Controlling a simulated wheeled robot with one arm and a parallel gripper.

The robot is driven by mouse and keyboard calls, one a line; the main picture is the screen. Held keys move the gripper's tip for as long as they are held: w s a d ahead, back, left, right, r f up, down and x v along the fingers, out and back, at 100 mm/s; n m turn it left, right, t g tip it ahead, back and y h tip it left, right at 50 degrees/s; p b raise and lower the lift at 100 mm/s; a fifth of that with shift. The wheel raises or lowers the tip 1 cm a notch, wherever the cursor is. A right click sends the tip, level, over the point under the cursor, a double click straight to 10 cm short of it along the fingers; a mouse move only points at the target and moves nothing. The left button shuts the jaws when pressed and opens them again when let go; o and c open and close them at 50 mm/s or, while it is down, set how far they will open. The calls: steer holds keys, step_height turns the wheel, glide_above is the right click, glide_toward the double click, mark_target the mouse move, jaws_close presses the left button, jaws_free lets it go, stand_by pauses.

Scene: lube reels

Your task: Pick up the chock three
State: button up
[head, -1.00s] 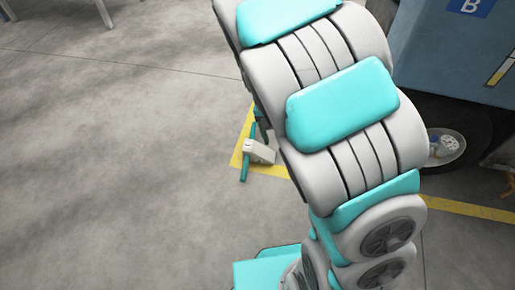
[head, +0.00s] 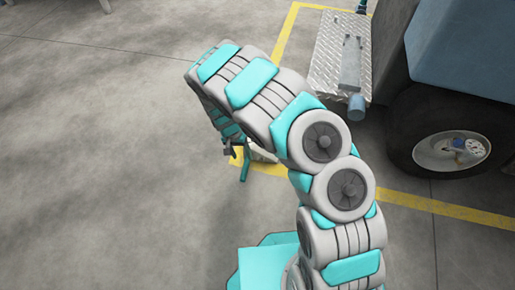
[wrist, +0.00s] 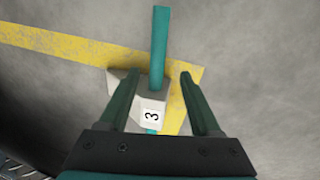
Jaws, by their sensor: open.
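Chock three is a pale wedge-shaped block (wrist: 152,104) with a white label reading "3" and a teal bar (wrist: 159,45) across it. It rests on the floor on a yellow line, in the middle of the wrist view. My gripper (wrist: 159,75) is open, with one dark green finger on each side of the chock and bar. The fingers appear not to be closed on it; I cannot tell how far above the floor the tips are. In the head view the chock (head: 261,154) is partly hidden behind my arm, with my gripper (head: 231,149) beside it.
A blue-grey vehicle with a large black wheel (head: 455,135) stands at the right. A metal tread-plate step (head: 328,58) projects from it behind the chock. Yellow floor lines (head: 440,207) run by the wheel. The concrete floor (head: 90,170) to the left is clear.

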mark_target(246, 161)
steer(key=f, duration=0.2)
steer(key=d+f, duration=0.1)
steer(key=f, duration=0.1)
steer(key=f+b, duration=0.1)
steer(key=f, duration=0.2)
steer(key=shift+s+d, duration=0.1)
steer(key=shift+d, duration=0.25)
jaws_close()
steer(key=shift+r, duration=0.1)
stand_by(1.0)
